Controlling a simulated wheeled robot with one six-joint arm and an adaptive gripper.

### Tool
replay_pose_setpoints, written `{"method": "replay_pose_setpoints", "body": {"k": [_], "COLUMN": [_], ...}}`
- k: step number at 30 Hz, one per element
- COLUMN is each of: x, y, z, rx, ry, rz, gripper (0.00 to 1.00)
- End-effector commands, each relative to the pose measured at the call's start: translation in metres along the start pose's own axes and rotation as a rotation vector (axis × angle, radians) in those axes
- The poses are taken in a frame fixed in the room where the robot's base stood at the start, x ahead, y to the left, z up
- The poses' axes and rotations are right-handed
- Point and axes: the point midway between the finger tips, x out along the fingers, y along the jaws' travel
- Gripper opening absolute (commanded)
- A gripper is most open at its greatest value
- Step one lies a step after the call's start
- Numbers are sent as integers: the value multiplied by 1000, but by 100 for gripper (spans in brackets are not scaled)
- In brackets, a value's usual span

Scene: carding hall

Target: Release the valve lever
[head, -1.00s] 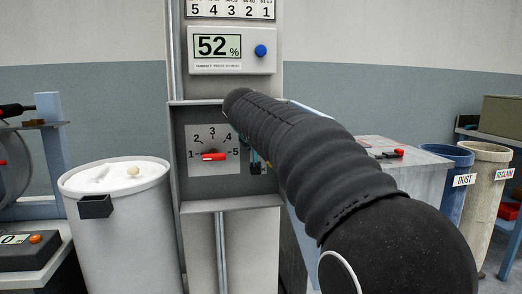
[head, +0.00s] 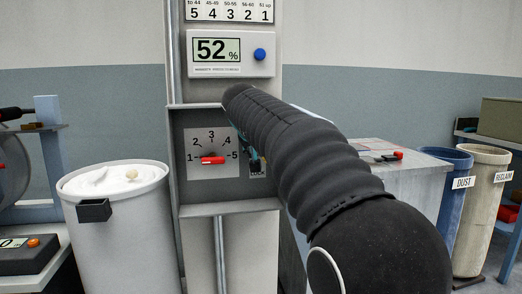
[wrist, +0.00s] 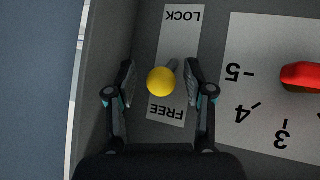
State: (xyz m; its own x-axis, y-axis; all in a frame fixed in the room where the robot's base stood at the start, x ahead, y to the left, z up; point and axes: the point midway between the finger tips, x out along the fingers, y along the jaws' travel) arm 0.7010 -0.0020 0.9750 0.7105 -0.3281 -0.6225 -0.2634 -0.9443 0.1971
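A small lever with a yellow ball knob (wrist: 161,82) stands out from a label strip marked LOCK (wrist: 183,17) and FREE (wrist: 166,112), upside down in the wrist view. The knob lies nearer FREE. My gripper (wrist: 160,84) is open, a finger on each side of the knob, with gaps on both sides. In the head view my arm hides the knob, and my gripper (head: 252,163) shows only partly. A red handle (head: 212,160) sits on a dial numbered 1 to 5; it also shows at the right of the wrist view (wrist: 301,76).
The panel is a recess with a raised side wall (wrist: 98,60) left of my fingers in the wrist view and a ledge (head: 225,209) below. A humidity display (head: 217,50) reads 52%. A white drum (head: 120,215) stands left, a grey cabinet (head: 400,185) and bins (head: 485,210) right.

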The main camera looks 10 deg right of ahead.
Motion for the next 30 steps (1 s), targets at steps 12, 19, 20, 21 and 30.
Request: {"method": "replay_pose_setpoints", "body": {"k": [12, 19, 20, 21, 30], "x": [-27, -73, -78, -85, -117], "y": [-1, 0, 0, 0, 0], "z": [0, -1, 0, 0, 0], "rx": [0, 1, 0, 0, 1], "ry": [2, 3, 2, 3, 1], "rz": [-3, -2, -1, -1, 0], "gripper": [53, 53, 53, 53, 53]}}
